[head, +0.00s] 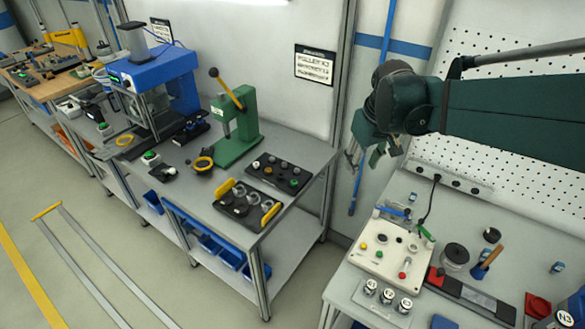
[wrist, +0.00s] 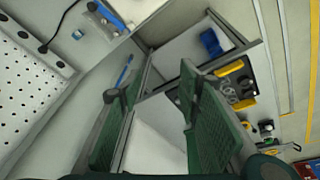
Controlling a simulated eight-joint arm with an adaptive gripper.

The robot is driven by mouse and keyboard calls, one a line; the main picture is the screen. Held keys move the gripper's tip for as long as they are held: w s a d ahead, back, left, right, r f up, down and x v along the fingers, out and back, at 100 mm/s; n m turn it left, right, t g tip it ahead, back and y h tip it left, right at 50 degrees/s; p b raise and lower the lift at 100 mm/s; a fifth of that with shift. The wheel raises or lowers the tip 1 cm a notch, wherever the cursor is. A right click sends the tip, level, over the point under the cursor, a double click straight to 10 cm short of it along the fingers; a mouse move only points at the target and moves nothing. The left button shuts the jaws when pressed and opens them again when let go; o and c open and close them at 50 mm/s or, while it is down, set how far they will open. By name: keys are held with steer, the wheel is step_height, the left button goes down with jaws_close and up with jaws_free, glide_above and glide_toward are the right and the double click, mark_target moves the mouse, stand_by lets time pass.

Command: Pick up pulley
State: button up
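My gripper (head: 368,156) hangs in the air over the gap between the two benches, with empty space between its fingers. In the wrist view my gripper (wrist: 148,84) has its two green fingers wide apart. A black tray with yellow handles (head: 222,207) stands at the near corner of the left bench and holds several grey round parts (head: 238,190). The pulley may be one of these, but they are too small to tell. The tray (wrist: 246,103) also shows in the wrist view, partly hidden behind the right finger.
A black board with round parts (head: 262,173) lies behind the tray. A green press (head: 236,135) with a raised lever stands further back. The right bench carries a white control panel (head: 376,262), jars and tools. A wall sign (head: 315,65) reads partly "pulley".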

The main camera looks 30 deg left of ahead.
steer(key=a+f+n, duration=0.2)
steer(key=a+f, duration=0.3)
steer(key=a, duration=0.7)
steer(key=n+g+h, duration=0.2)
steer(key=n, duration=0.3)
glide_above(241, 208)
step_height(241, 208, down, 19)
steer(key=shift+s+a, duration=0.15)
steer(key=shift+f, duration=1.3)
steer(key=shift+d+f, duration=0.2)
steer(key=shift+f, duration=2.4)
